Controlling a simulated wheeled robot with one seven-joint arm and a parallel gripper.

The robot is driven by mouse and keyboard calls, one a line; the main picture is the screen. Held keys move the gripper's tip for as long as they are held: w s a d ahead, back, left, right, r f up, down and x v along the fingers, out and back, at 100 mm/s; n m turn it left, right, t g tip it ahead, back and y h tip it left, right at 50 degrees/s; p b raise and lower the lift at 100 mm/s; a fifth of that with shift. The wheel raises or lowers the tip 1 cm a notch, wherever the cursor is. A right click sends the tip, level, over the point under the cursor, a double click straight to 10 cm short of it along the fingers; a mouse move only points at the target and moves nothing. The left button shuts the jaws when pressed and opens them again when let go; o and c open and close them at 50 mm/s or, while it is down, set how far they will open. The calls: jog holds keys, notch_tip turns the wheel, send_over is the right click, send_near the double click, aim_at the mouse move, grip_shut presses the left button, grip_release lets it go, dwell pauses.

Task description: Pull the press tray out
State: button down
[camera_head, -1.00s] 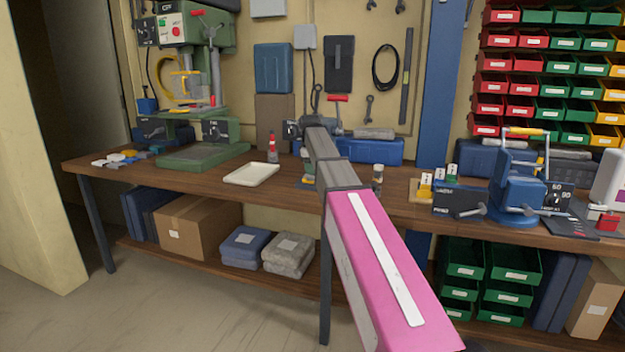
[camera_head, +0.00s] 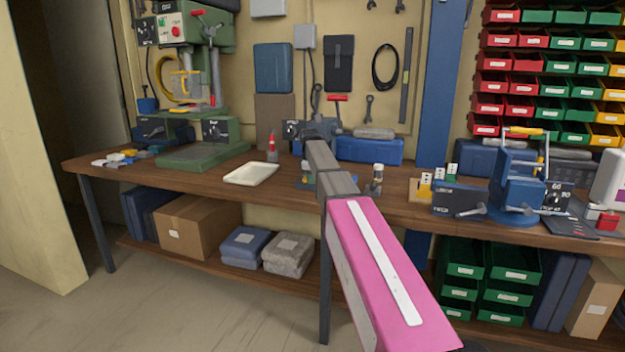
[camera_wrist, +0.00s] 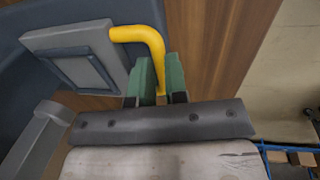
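In the wrist view a yellow bent handle (camera_wrist: 150,40) sticks out from a grey panel (camera_wrist: 82,55) on a dark blue body, which appears to be the press tray and its housing. My gripper (camera_wrist: 158,75) has its two dark green fingers on either side of the handle's end, with the yellow bar filling the narrow gap between them. In the head view my arm crosses the middle of the bench and hides the gripper and the handle.
The wooden bench (camera_head: 420,205) carries a white tray (camera_head: 251,173), a small jar (camera_head: 377,174) right of my arm, and a blue vise-like device (camera_head: 520,185) at the right. A green drill press (camera_head: 205,155) stands at the left. The floor before the bench is clear.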

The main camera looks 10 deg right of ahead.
jog(key=s+a, duration=0.5)
jog(key=s, duration=0.6)
jog(key=shift+a, duration=0.35)
jog(key=c, duration=1.1)
grip_release()
jog(key=shift+c, duration=0.2)
jog(key=shift+r, duration=0.1)
notch_tip(320, 180, up, 10)
jog(key=s, duration=0.1)
jog(key=shift+s+a+r, duration=0.25)
jog(key=shift+s+a, duration=0.05)
jog(key=shift+a, duration=0.1)
